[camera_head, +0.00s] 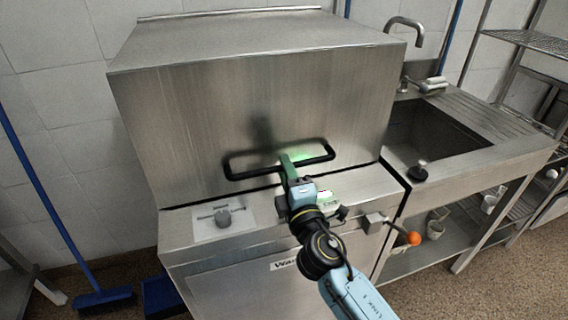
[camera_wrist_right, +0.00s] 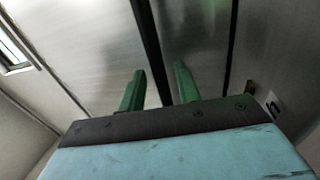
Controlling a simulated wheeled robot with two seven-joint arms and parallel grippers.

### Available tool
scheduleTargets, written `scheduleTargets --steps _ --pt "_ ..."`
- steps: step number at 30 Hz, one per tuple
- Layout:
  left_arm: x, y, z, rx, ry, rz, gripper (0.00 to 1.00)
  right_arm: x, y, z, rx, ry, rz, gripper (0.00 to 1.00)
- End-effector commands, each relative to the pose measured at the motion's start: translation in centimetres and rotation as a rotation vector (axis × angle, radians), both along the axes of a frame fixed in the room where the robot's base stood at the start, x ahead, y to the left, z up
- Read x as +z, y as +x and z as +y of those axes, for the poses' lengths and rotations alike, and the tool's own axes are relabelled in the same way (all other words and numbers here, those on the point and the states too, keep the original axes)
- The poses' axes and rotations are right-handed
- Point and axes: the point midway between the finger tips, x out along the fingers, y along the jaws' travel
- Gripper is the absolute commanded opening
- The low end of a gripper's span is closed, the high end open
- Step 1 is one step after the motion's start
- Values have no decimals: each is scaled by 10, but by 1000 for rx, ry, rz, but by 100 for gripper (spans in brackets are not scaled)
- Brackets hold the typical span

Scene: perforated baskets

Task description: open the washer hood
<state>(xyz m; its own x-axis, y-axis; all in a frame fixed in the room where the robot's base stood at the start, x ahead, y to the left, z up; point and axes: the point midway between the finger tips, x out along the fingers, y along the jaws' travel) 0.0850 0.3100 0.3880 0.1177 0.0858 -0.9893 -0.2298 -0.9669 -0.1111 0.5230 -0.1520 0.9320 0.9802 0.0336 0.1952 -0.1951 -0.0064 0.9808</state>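The washer hood (camera_head: 200,110) is a big stainless-steel box, down on the washer body (camera_head: 225,255). A long black loop handle (camera_head: 250,172) is on the lower front of the hood. My right gripper (camera_head: 289,160) is at the middle of the handle. In the right wrist view, its two green fingers (camera_wrist_right: 158,85) are apart, with the black handle bar (camera_wrist_right: 147,40) running between them. A gap shows on both sides of the bar. I cannot tell how deep the bar sits between the fingers. My left gripper is not in view.
A sink counter (camera_head: 480,150) with a tap (camera_head: 405,24) stands close on the right of the washer. A blue broom (camera_head: 50,205) leans at the left. The space above the hood is clear.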

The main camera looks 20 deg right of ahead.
Motion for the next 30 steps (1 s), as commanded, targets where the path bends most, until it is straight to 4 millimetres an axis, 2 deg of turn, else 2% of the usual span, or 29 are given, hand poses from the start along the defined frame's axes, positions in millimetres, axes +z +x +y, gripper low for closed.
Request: scheduleTargets --steps 6,14,16,22,30 --pt "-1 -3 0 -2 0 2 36 3 15 1 0 0 0 33" --pt "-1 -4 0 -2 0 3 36 3 16 1 0 1 1 33" --pt "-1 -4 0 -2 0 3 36 3 16 1 0 1 1 28" --pt "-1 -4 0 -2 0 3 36 3 16 1 0 1 1 2" --pt "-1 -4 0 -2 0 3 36 3 16 1 0 1 1 0"
